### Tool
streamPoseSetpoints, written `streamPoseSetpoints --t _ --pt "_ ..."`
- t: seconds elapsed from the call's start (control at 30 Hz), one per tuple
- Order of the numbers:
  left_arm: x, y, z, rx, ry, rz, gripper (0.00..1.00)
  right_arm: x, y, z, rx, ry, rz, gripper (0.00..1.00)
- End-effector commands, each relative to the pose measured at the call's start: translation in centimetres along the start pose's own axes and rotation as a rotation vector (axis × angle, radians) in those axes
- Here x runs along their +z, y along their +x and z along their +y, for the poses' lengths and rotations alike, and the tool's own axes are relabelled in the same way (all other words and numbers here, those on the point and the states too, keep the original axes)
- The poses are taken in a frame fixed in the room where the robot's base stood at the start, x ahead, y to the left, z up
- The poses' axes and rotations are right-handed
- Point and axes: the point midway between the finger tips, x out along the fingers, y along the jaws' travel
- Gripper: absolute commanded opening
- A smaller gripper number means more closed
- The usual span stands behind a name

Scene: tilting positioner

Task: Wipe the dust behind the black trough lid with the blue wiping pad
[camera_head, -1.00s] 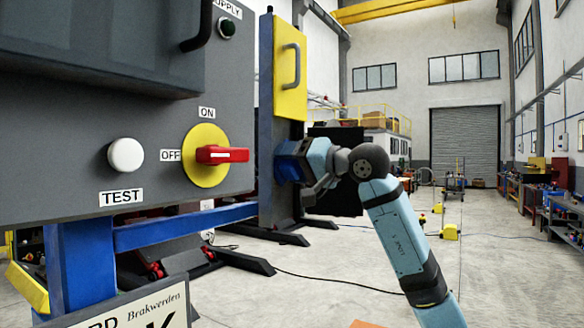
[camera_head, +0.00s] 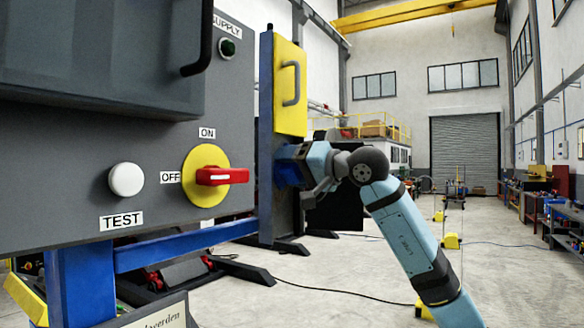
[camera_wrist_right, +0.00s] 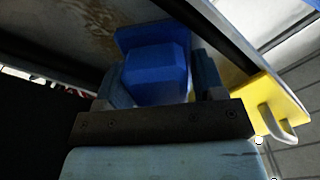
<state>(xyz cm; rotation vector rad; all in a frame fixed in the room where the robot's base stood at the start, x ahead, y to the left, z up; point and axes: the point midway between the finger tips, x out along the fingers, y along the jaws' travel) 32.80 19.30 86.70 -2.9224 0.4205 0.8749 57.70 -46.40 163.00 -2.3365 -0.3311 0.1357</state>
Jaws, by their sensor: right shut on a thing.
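The blue wiping pad (camera_wrist_right: 155,75) is held between the two fingers of my right gripper (camera_wrist_right: 163,88). In the head view my right gripper (camera_head: 293,165) reaches left to the blue upright below the yellow panel; the pad's dark blue edge shows there. In the wrist view the pad lies close to a grey surface with a brownish dusty patch (camera_wrist_right: 108,25); I cannot tell whether they touch. A black panel (camera_head: 338,208), probably the trough lid, stands behind and below the gripper, partly hidden by my arm. My left gripper is out of view.
A yellow panel with a handle (camera_head: 290,85) is just above the gripper. The grey cabinet (camera_head: 60,190) with a red switch handle (camera_head: 222,175) and white test button (camera_head: 126,179) fills the left. Open floor lies to the right.

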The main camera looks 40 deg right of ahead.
Motion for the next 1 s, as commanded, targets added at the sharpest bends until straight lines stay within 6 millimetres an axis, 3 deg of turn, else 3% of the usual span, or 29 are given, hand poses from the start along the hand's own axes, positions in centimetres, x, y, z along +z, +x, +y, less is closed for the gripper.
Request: streamPoseSetpoints --t 0.2,1.0 --pt "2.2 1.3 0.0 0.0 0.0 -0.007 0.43 1.8 0.2 1.8 0.001 0.0 -0.002 0.44" --pt "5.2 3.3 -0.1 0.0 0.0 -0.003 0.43 4.8 0.0 4.8 0.001 0.001 -0.002 0.44"
